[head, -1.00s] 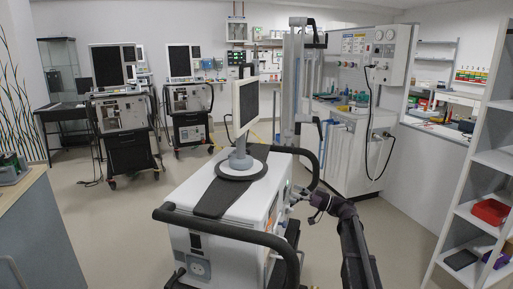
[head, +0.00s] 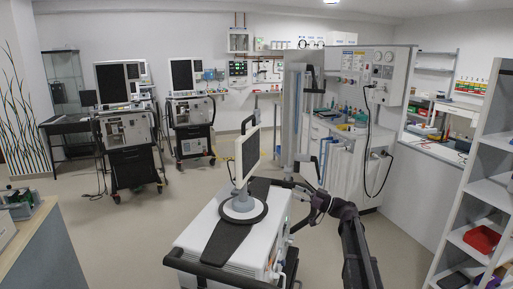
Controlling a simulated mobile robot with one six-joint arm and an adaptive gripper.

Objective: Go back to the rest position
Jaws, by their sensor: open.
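My dark arm rises from the bottom right of the head view. My gripper (head: 303,192) is at its far end, small in the picture, beside the right side of the near white ventilator (head: 205,240). It is open, and I see nothing held in it. Its fingers are hard to make out against the dark parts behind. Whether it touches the ventilator I cannot tell. The ventilator carries a monitor (head: 247,157) on a round dark base and has a dark handle (head: 235,275) at its front.
Two more ventilators (head: 128,135) (head: 190,120) stand at the back left. A white wall unit (head: 352,150) with hoses stands behind my arm. A shelf rack (head: 480,195) is at the right, a counter (head: 45,245) at the left. The floor at centre left is clear.

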